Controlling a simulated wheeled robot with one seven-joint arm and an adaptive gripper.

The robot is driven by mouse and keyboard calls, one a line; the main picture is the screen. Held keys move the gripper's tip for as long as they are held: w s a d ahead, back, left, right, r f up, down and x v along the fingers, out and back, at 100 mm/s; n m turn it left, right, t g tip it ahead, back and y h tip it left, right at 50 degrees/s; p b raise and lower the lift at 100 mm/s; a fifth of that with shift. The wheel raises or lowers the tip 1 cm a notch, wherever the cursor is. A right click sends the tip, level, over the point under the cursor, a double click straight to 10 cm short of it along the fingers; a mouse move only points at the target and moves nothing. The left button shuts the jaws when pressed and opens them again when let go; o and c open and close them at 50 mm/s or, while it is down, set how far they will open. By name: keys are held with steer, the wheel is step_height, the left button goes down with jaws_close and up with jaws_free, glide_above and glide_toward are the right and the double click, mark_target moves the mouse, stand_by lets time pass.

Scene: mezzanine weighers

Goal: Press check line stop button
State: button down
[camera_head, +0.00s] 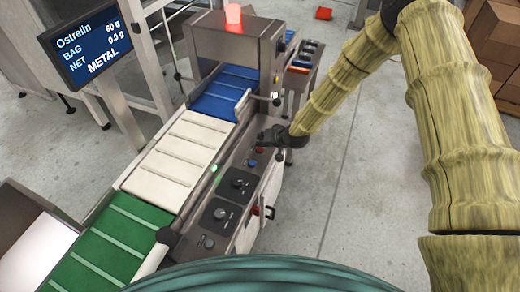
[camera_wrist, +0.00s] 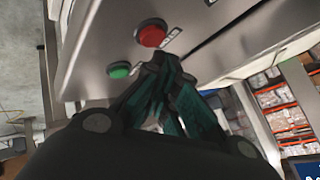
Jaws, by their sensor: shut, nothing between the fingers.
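In the wrist view a round red button (camera_wrist: 151,33) with a small label sits on a grey metal panel (camera_wrist: 95,45). A smaller green button (camera_wrist: 121,70) is to its lower left. My gripper (camera_wrist: 167,62) is shut and empty, its dark fingertips just below and right of the red button in the picture. Whether they touch the panel is unclear. In the head view my gripper (camera_head: 264,136) is over the side panel of the check line, beside the conveyor. A small red button and a blue button (camera_head: 252,163) show just below it.
The conveyor has blue (camera_head: 222,92), white (camera_head: 185,150) and green (camera_head: 115,240) belt sections. A metal housing (camera_head: 235,45) with a lit red lamp (camera_head: 233,14) stands beyond. A display (camera_head: 90,45) reads METAL. Dials (camera_head: 237,183) and a red handle (camera_head: 256,210) are nearer.

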steer(key=shift+f, duration=0.2)
steer(key=shift+f+b, duration=0.25)
steer(key=shift+b, duration=0.1)
steer(key=shift+f+b, duration=0.35)
steer(key=shift+f, duration=0.1)
stand_by(0.8)
steer(key=shift+r, duration=0.2)
steer(key=shift+r+p, duration=0.4)
steer(key=shift+r, duration=0.3)
steer(key=shift+r, duration=0.1)
steer(key=shift+r+p, duration=1.25)
steer(key=shift+r, duration=1.2)
